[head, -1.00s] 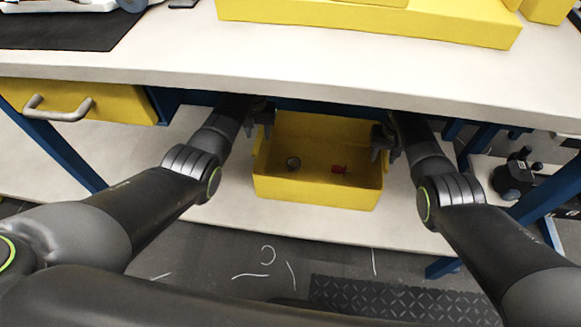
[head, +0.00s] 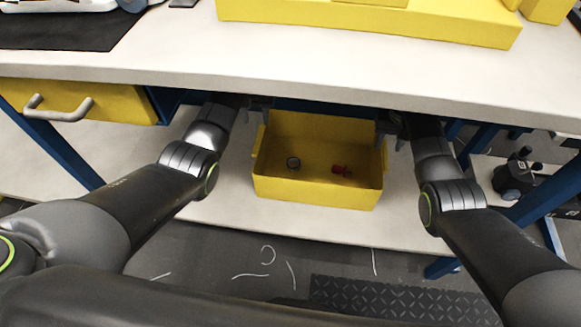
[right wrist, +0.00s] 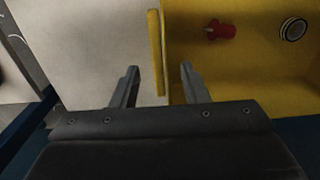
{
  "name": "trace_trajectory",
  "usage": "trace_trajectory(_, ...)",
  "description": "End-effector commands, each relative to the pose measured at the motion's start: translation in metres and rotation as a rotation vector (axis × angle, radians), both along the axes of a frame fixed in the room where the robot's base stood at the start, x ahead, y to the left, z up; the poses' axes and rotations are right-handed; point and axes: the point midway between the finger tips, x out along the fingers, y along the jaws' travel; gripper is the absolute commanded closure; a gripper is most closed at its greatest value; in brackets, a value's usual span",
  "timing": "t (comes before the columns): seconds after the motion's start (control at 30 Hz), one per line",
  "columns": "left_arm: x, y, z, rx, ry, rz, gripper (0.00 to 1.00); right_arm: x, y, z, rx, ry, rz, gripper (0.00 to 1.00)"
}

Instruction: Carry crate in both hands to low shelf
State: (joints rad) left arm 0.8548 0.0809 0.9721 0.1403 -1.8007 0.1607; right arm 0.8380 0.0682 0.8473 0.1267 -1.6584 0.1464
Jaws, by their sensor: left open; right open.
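The yellow crate (head: 315,190) rests on the low shelf (head: 225,212) under the table. My right gripper (head: 391,138) is beside the crate's right side. In the right wrist view its open fingers (right wrist: 158,88) stand on either side of the crate's yellow side handle (right wrist: 155,52) with nothing gripped.
The tabletop (head: 330,75) overhangs the crate's back. A yellow drawer (head: 85,103) is at the left and a blue table leg (head: 55,150) stands below it. A black device (head: 517,177) sits at the right. Shelf surface is free left of the crate.

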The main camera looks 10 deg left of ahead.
Motion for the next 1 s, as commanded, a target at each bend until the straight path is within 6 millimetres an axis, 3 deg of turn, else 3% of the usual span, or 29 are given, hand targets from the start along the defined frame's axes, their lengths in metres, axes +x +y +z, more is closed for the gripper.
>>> trace_trajectory(0.1, 0.0, 0.0, 0.0, 0.0, 0.0, 0.0, 0.59, 0.001, 0.0, 0.024, 0.001, -0.004, 0.0, 0.59)
trace_trajectory(0.33, 0.0, 0.0, 0.0, 0.0, 0.0, 0.0, 0.59, 0.0, 0.0, 0.054, 0.001, -0.001, -0.001, 0.59)
trace_trajectory(1.0, 0.0, 0.0, 0.0, 0.0, 0.0, 0.0, 0.59, 0.0, 0.0, 0.06, 0.0, 0.001, -0.001, 0.59)
